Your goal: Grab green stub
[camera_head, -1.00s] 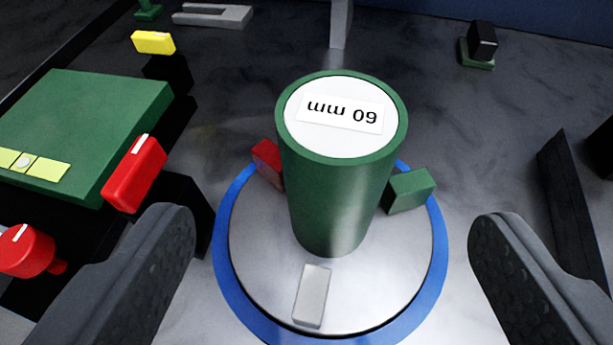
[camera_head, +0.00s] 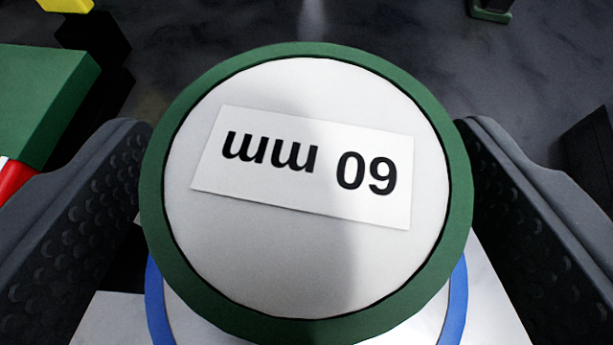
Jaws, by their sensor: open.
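The green stub (camera_head: 457,200) fills the middle of the view, seen from above. Its white top face (camera_head: 300,240) carries a label (camera_head: 300,165) reading "60 mm" upside down. My gripper (camera_head: 308,190) is open, with one dark finger on each side of the stub. The left finger is close to the stub's left edge and the right finger is close to its right edge. I cannot tell whether either finger touches it. The stub's lower body is hidden under its top.
A blue ring (camera_head: 155,300) and a pale plate show below the stub. A green box (camera_head: 40,95) with a red part (camera_head: 14,178) stands at the left, and a yellow block (camera_head: 66,5) is at the upper left. A dark block (camera_head: 590,150) is at the right.

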